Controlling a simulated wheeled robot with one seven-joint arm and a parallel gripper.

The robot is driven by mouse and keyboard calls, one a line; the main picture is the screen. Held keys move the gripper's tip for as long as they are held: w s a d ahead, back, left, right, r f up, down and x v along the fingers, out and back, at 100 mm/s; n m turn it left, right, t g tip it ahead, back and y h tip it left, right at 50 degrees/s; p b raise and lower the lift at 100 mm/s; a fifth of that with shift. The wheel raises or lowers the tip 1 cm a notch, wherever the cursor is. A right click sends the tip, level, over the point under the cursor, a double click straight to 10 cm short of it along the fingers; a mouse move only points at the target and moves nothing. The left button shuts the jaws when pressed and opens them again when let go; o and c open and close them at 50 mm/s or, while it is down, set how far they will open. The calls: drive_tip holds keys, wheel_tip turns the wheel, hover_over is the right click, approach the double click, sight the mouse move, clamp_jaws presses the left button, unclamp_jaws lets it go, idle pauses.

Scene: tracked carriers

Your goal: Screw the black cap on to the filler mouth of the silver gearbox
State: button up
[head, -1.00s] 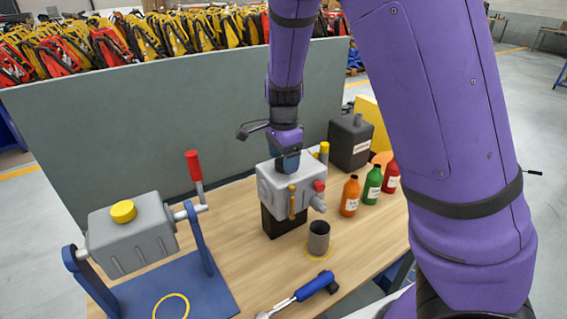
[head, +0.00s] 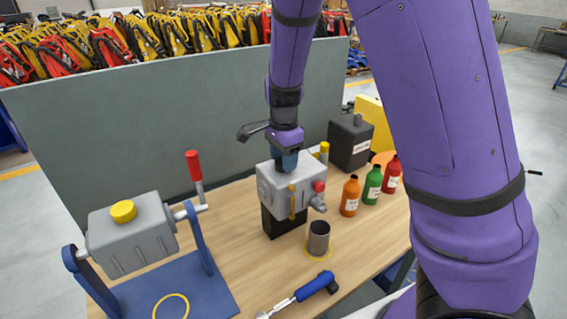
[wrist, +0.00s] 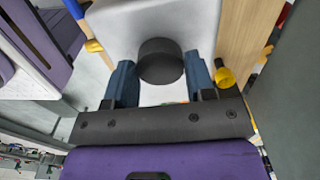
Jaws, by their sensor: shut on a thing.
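The silver gearbox (head: 278,186) stands on a black block on the wooden bench. My gripper (head: 287,161) points down at the top of the gearbox, with its blue fingers close to the top face. In the wrist view the black cap (wrist: 160,58) sits between the two fingers of my gripper (wrist: 161,72), over the pale gearbox top (wrist: 108,22). The gripper is shut on the cap. The filler mouth is not visible; the cap and fingers cover that spot. Whether the cap is seated on it cannot be told.
A yellow-capped grey gearbox (head: 132,240) hangs in a blue stand at left. A grey cup (head: 319,238) and a blue-handled tool (head: 305,292) lie in front. Bottles (head: 373,186) and a black canister (head: 349,145) stand right. A grey panel (head: 130,120) is behind.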

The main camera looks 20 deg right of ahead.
drive_tip(key=m, duration=0.8)
drive_tip(key=shift+m, duration=0.9)
drive_tip(key=shift+m, duration=0.9)
drive_tip(key=m, duration=0.7)
drive_tip(key=shift+m, duration=0.4)
